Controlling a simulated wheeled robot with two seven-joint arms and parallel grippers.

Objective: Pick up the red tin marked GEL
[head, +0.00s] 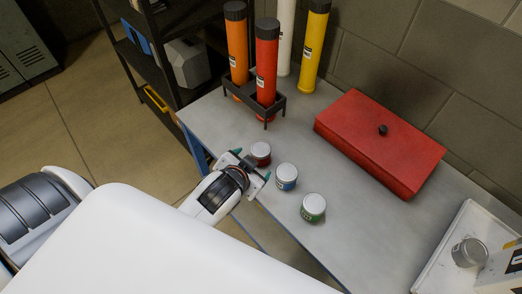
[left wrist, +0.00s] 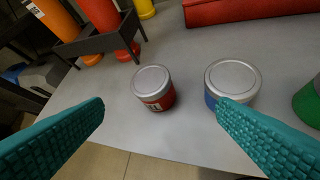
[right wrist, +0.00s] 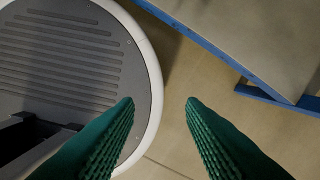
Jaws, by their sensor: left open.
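The red tin (head: 261,154) with a silver lid stands upright on the grey table, the leftmost of three tins. In the left wrist view the red tin (left wrist: 153,89) is ahead, between the lines of the two fingers; its label is too small to read. My left gripper (head: 251,172) is open at the table's near edge, just short of the red tin and not around it. Its teal fingers also show in the left wrist view (left wrist: 160,125). My right gripper (right wrist: 160,105) is open and empty above the floor, beside my base.
A blue tin (head: 287,177) stands close right of the red tin, and a green tin (head: 313,208) beyond it. A black rack (head: 267,107) with tubes stands behind. A red box (head: 370,140) and a white tray (head: 447,240) lie to the right.

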